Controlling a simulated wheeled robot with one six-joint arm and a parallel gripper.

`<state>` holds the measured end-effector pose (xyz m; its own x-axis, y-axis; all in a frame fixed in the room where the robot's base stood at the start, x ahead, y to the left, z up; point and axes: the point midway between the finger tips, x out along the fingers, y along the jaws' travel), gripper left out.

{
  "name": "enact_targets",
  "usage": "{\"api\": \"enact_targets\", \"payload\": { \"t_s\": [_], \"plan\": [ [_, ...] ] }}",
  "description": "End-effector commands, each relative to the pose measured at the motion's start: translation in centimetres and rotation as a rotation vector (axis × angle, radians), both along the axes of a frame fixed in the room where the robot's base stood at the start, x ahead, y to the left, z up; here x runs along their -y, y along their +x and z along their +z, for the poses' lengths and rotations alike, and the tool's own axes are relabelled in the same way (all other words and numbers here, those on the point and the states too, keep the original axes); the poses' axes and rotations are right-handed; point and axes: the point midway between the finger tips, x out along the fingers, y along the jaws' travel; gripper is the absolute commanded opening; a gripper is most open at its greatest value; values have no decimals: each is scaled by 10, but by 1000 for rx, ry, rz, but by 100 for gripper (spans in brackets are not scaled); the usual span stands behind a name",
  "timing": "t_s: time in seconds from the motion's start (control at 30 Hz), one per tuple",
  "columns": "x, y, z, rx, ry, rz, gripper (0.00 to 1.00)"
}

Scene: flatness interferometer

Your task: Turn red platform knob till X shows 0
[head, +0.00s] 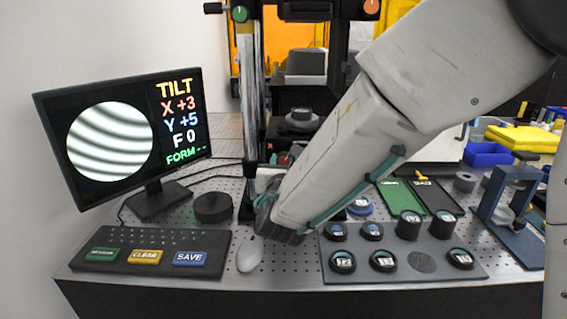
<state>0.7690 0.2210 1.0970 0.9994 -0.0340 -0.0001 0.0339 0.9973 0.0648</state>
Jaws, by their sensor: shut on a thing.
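The monitor (122,135) stands at the left and reads TILT, X +3 in red, Y +5 in blue, F 0 and FORM with dashes. Curved dark and light fringes fill its round field. My gripper (270,176) is at the foot of the interferometer, mostly hidden behind my wrist and forearm. It is shut on the red platform knob (284,159), of which only a little red shows beside it. The contact itself is hidden. The platform of the interferometer carries a round dark piece (300,115).
A keyboard panel (150,236) with green, yellow and blue keys, a dark puck (212,207) and a mouse (249,254) lie at left front.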

Motion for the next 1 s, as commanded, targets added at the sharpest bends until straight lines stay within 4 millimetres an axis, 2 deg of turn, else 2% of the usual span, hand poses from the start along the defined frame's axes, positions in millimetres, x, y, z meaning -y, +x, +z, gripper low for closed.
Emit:
{"api": "enact_targets", "payload": {
  "t_s": [0.27,1.0],
  "plan": [
    [0,0,0,-3,-81,0,9],
    [-1,0,-1,-20,-563,1,9]
  ]
}}
